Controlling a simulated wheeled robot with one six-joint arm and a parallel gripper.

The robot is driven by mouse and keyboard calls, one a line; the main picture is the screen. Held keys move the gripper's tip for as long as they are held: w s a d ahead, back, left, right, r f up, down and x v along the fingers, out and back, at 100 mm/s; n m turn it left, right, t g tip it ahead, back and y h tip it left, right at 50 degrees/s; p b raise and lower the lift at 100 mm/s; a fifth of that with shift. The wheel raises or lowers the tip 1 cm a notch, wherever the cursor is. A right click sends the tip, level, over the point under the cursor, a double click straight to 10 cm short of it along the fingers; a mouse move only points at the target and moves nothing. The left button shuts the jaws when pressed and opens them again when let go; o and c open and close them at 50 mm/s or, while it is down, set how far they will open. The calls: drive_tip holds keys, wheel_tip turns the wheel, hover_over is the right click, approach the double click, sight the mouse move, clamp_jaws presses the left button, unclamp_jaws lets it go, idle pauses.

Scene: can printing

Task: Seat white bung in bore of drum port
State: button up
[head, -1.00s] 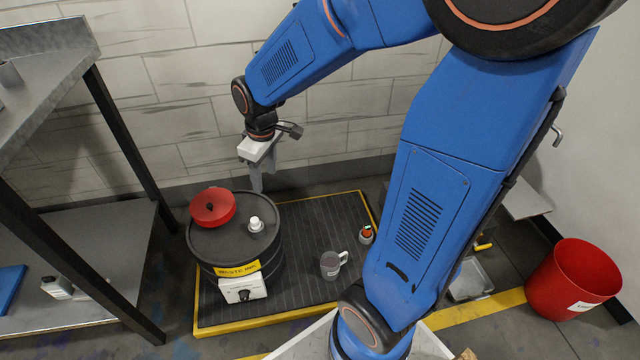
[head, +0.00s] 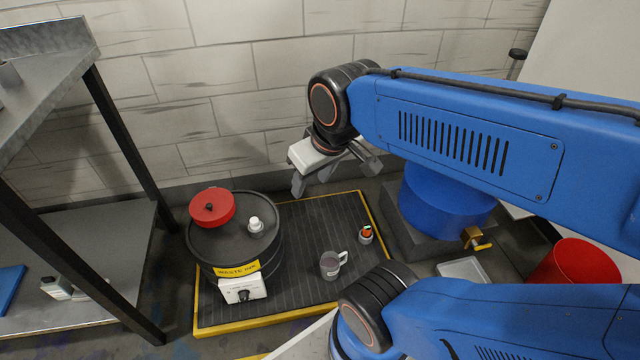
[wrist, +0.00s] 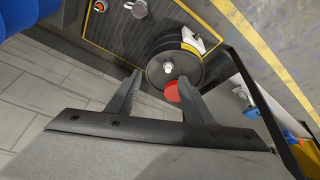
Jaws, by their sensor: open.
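The black drum (head: 207,250) stands on the ribbed mat, with a yellow label and a white box on its side. The white bung (head: 255,225) is on the right part of the drum top, upright; whether it sits in the port or only on it I cannot tell. It also shows in the wrist view (wrist: 168,67). The port bore is not visible. My gripper (head: 311,188) is open and empty, above and to the right of the drum, apart from it. In the wrist view its two fingers (wrist: 160,100) point toward the drum.
A red lid (head: 212,207) lies on the drum's left part. A metal shelf (head: 75,240) is at left, a blue drum (head: 445,205) at right. The wall is behind.

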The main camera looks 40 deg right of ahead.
drive_tip(key=shift+s+d+r+m, duration=0.15)
drive_tip(key=shift+s+m, duration=0.25)
drive_tip(key=shift+s, duration=0.85)
idle(0.5)
